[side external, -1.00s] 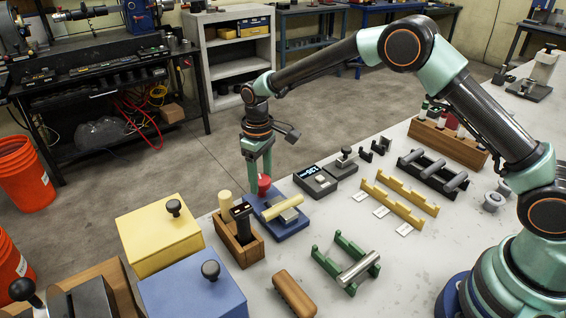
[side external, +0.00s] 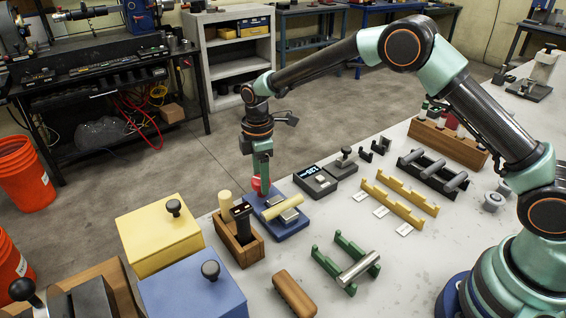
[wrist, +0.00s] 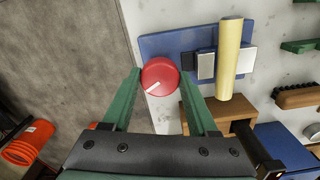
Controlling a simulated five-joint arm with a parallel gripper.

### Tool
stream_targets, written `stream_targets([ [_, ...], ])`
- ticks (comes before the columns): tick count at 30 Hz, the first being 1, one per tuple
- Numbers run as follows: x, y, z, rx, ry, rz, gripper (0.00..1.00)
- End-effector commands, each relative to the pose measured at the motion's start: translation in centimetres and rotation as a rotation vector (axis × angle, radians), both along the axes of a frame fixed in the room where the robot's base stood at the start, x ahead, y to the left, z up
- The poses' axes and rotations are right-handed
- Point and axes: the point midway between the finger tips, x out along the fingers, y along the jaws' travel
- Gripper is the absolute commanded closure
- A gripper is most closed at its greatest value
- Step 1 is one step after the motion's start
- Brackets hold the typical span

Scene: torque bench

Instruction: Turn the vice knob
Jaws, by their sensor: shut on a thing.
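The red round vice knob (side external: 257,184) is at the far-left end of the blue vice base (side external: 277,230). In the wrist view the knob (wrist: 160,74) shows a white line pointing down and left. My gripper (side external: 262,180) points straight down over it, with its green fingers (wrist: 161,78) on either side of the knob, shut on it. A pale yellow bar (side external: 284,207) lies across the vice at its grey jaws; in the wrist view it runs beside the metal blocks (wrist: 206,66). The fingers hide part of the knob in the side view.
A wooden holder (side external: 224,245) with upright tools stands close left of the vice. A dark display box (side external: 317,182) stands to its right. Yellow (side external: 155,240) and blue (side external: 190,290) boxes are at the front left. The bench edge is close behind the knob.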

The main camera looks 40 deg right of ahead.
Motion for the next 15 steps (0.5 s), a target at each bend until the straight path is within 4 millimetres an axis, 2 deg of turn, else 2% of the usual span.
stream_targets([
  [6, 0.11, 0.13, 0.2, 0.001, -0.004, 0.098, 0.97],
  [15, 0.1, 0.15, 0.22, 0.001, -0.004, 0.144, 0.97],
])
